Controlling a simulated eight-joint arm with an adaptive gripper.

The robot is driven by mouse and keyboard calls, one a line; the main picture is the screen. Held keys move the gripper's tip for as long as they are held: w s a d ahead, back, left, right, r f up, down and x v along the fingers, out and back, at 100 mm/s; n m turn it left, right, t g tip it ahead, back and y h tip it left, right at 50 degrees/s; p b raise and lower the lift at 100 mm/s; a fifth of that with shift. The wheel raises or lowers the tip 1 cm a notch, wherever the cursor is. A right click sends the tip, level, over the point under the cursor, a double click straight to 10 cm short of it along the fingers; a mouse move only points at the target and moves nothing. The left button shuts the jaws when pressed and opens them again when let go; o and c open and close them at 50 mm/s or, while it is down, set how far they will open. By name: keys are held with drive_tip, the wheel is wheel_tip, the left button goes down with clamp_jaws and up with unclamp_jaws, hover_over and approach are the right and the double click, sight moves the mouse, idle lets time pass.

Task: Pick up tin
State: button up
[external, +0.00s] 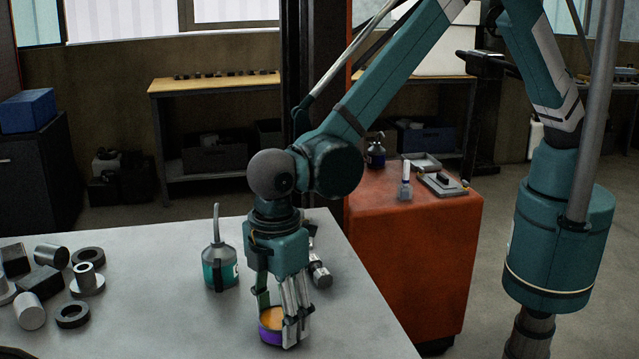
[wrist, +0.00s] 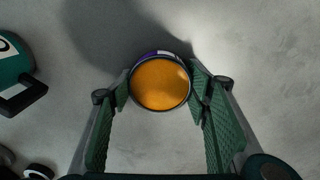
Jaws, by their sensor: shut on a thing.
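The tin (external: 271,324) is a short round can with a purple side and an orange top, near the front edge of the grey table. In the wrist view the tin (wrist: 160,83) shows its round orange top from above, with a bit of purple and white side at its far edge. My gripper (external: 283,318) points down over the tin, one finger on each side. The wrist view shows the green pads of my gripper (wrist: 160,95) against the left and right of the tin. The gripper is shut on it. I cannot tell whether the tin touches the table.
A teal oil can (external: 219,264) with a tall spout stands just left of my gripper. A metal cylindrical part (external: 320,274) lies close behind on the right. Several metal rings and blocks (external: 72,315) lie at the left. An orange cabinet (external: 412,260) stands beyond the table's right edge.

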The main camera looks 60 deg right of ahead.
sight(279, 319)
drive_tip(key=shift+r, duration=4.75)
